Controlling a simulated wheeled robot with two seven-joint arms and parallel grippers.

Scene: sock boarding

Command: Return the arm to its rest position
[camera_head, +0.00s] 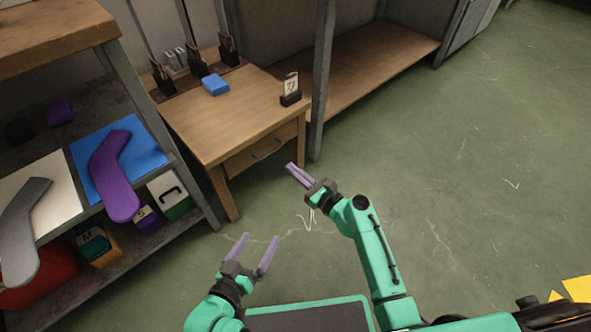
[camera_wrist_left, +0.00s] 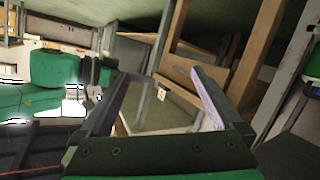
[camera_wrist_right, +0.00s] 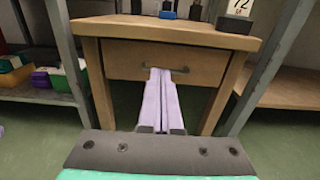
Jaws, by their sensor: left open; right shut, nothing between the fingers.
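In the head view my left gripper (camera_head: 254,254) is open and empty above the green floor, low in the picture. Its two purple fingers stand apart, which also shows in the left wrist view (camera_wrist_left: 172,98). My right gripper (camera_head: 296,173) is shut and empty, above the floor in front of the small wooden table (camera_head: 235,115). In the right wrist view its fingers (camera_wrist_right: 161,100) lie together, in front of the table's drawer (camera_wrist_right: 125,58). Neither gripper visibly touches anything.
A shelf unit (camera_head: 150,105) at left holds a purple sock board (camera_head: 108,170) on a blue mat (camera_head: 143,148), a grey board (camera_head: 22,225) and several small boxes. A blue block (camera_head: 215,85) and a number card (camera_head: 291,86) stand on the table. The floor (camera_head: 440,180) at right is clear.

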